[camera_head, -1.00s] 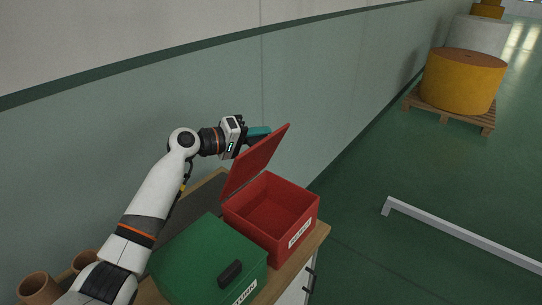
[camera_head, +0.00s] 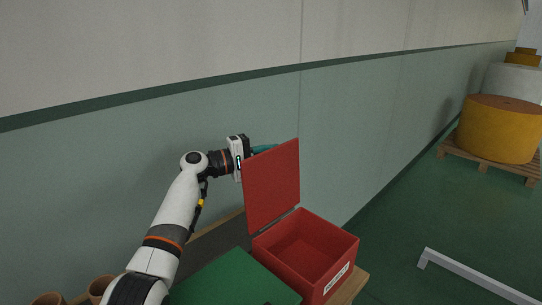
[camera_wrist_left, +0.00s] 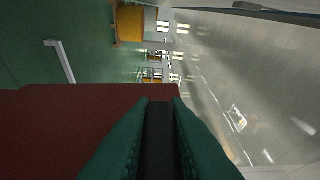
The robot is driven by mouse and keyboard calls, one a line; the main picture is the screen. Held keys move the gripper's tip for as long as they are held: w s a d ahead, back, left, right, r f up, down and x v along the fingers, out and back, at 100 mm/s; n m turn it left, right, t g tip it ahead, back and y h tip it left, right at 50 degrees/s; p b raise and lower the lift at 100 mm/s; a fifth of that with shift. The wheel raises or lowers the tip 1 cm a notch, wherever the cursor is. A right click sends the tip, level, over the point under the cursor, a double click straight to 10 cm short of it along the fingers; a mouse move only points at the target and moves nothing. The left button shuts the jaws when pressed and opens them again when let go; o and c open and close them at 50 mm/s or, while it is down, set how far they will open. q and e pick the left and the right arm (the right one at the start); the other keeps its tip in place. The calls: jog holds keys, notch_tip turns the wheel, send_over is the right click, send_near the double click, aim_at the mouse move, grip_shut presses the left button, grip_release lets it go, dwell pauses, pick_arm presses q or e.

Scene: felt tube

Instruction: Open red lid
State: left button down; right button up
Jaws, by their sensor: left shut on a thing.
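The red box (camera_head: 335,262) stands on a wooden-topped cabinet, and its inside is open to view and looks empty. Its red lid (camera_head: 273,188) stands nearly upright at the box's back left edge. My left gripper (camera_head: 264,149) is at the far side of the lid near its top, its teal fingers partly hidden behind the lid. In the left wrist view its fingers (camera_wrist_left: 158,140) are close together around a dark thing, likely the lid's handle, with the dark red lid (camera_wrist_left: 70,130) beside them. My right gripper is not in view.
A green box (camera_head: 235,280) sits left of the red box. Brown tubes (camera_head: 100,288) stand at lower left. The wall (camera_head: 100,190) is close behind the arm. A grey rail (camera_head: 480,278) and a pallet with a yellow roll (camera_head: 500,128) are on the floor at right.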

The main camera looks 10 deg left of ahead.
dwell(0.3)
pick_arm(q)
jog(key=c, duration=1.4)
grip_release()
jog(key=b+v, duration=0.2)
jog(key=v, duration=1)
jog(key=shift+b, duration=0.3)
jog(key=shift+w, duration=0.1)
